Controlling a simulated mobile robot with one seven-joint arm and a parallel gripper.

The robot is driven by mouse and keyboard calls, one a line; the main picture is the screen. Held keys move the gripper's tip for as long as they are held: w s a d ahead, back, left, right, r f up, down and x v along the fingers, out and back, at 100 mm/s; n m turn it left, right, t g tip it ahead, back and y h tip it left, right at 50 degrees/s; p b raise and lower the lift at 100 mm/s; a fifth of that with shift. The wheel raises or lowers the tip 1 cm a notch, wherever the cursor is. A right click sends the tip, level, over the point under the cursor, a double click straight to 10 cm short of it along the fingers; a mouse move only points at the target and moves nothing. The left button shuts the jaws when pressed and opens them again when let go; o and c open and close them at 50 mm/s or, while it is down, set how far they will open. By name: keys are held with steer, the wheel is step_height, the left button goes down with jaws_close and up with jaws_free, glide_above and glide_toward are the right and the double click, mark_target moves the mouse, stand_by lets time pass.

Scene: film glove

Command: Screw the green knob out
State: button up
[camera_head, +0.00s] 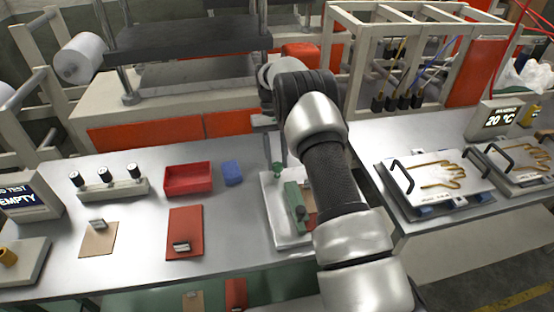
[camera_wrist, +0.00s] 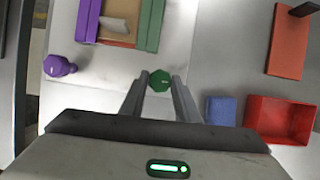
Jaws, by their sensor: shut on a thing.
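The green knob (camera_wrist: 160,78) sits between the tips of my gripper's (camera_wrist: 158,88) two fingers, and my gripper is shut on it. In the head view the green knob (camera_head: 278,168) shows at the far edge of a pale plate (camera_head: 290,240). Whether its thread is still in the plate is hidden. A green bar (camera_wrist: 150,25) and a purple bar (camera_wrist: 88,20) flank a brown piece in the wrist view. A purple knob (camera_wrist: 60,66) stands to the left. In the head view my arm covers the right part of this fixture.
A blue block (camera_head: 232,173) and a red tray (camera_head: 188,180) stand left of the plate. A red mat (camera_head: 185,220) with a small metal piece lies nearer. Glove plates (camera_head: 437,180) lie on the right bench. A press stands behind.

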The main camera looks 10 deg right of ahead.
steer(key=o, duration=1.1)
steer(key=shift+c, duration=0.2)
steer(key=v, duration=0.7)
steer(key=shift+r, duration=0.2)
steer(key=shift+w, duration=0.15)
